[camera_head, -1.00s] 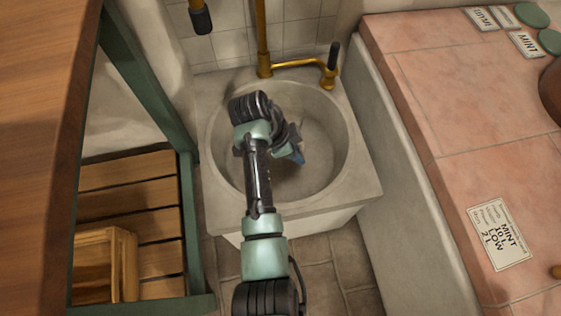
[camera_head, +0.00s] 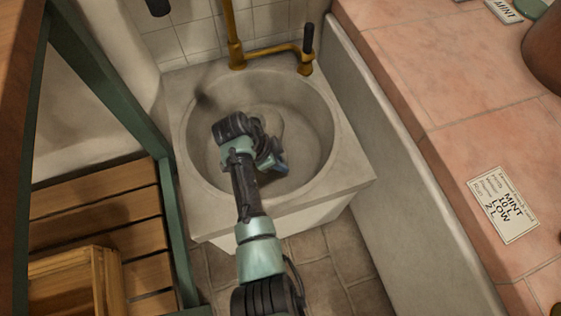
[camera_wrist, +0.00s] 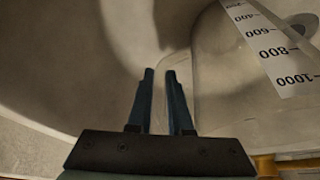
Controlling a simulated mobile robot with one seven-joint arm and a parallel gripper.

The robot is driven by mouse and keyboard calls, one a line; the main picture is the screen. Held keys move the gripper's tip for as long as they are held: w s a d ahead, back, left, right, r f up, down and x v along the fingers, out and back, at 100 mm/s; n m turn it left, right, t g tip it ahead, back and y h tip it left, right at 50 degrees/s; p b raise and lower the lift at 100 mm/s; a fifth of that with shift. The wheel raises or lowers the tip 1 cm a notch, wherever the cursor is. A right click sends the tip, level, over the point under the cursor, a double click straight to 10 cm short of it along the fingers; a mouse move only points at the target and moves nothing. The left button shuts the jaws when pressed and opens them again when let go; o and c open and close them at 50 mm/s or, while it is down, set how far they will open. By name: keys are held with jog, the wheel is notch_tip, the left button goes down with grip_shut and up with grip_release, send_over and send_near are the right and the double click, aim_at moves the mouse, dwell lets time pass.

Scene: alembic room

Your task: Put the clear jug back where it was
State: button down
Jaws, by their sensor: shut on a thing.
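The clear jug (camera_wrist: 225,85) shows in the wrist view as see-through walls with a white measuring strip (camera_wrist: 270,48) marked up to 1000. My gripper (camera_wrist: 160,72) has its two fingers close together at the jug's near side, shut on it; the exact part between the fingertips is hard to make out. In the head view my gripper (camera_head: 275,165) is down inside the round stone basin (camera_head: 318,165), below the brass tap (camera_head: 272,50). The jug can hardly be told from the basin there, and my wrist hides part of it.
A green-framed slatted wooden shelf (camera_head: 110,190) with a wooden crate (camera_head: 75,285) stands at left. The basin's rim surrounds my gripper.

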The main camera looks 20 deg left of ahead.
jog(key=shift+r, duration=0.15)
jog(key=c, duration=0.8)
grip_release()
jog(key=shift+f, duration=0.2)
jog(key=shift+c, duration=0.2)
jog(key=shift+r, duration=0.1)
jog(key=p+v, duration=0.6)
jog(key=v, duration=0.6)
